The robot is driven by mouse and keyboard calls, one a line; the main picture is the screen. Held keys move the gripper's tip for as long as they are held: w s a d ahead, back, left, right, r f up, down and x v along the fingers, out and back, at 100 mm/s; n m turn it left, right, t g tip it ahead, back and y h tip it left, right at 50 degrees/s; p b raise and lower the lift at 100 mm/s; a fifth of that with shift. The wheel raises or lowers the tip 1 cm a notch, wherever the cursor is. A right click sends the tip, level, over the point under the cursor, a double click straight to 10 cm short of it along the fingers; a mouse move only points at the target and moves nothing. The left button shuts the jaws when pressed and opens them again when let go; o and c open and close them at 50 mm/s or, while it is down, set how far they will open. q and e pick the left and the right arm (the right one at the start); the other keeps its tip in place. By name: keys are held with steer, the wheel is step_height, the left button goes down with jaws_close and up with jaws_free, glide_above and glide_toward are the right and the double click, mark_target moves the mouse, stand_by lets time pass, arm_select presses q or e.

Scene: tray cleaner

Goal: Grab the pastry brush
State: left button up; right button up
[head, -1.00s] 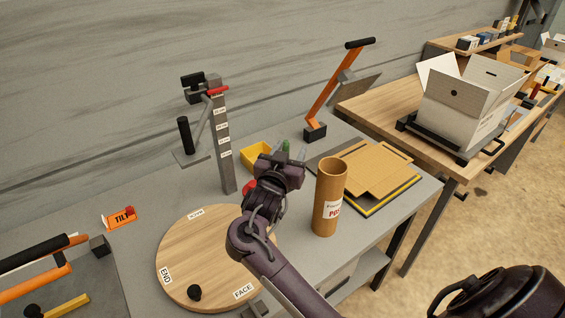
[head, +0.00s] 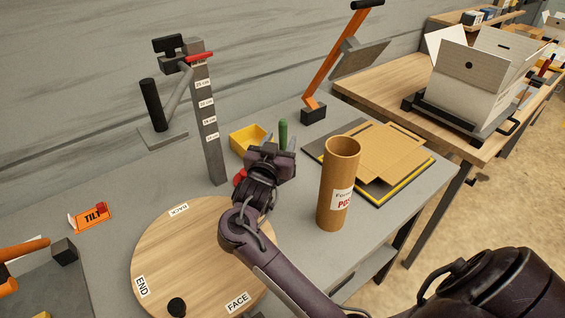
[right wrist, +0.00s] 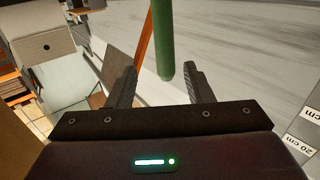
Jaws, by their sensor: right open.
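A green handle (head: 283,131), which looks like the pastry brush's, stands upright just beyond my right gripper (head: 280,146). Its lower part is hidden behind the gripper in the head view. In the right wrist view the green handle (right wrist: 164,45) comes down from the top edge, and its end appears between the two fingertips of my right gripper (right wrist: 161,72). The fingers are apart, with a visible gap on each side of the handle, and nothing is held. No bristles show. My left gripper is out of view.
A brown cardboard tube (head: 339,180) stands close right of my right gripper. A grey post with height labels (head: 208,120) and a yellow bin (head: 246,139) are to its left. A round wooden board (head: 185,255) lies in front. Flat cardboard (head: 385,150) lies behind the tube.

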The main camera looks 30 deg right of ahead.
mark_target(282, 131)
steer(key=shift+w+d, duration=0.25)
steer(key=shift+d, duration=0.05)
steer(key=p+x, duration=0.1)
steer(key=x, duration=0.2)
steer(key=p+x, duration=0.1)
steer(key=x, duration=0.2)
steer(key=shift+w+a+r, duration=0.1)
steer(key=shift+w+a, duration=0.05)
steer(key=shift+w, duration=0.2)
steer(key=shift+w+d, duration=0.25)
steer(key=shift+d, duration=0.05)
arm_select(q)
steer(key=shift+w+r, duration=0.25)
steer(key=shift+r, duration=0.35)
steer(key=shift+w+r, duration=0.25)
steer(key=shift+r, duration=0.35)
arm_select(e)
steer(key=shift+c, duration=0.2)
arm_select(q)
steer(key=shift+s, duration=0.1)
arm_select(e)
jaws_close()
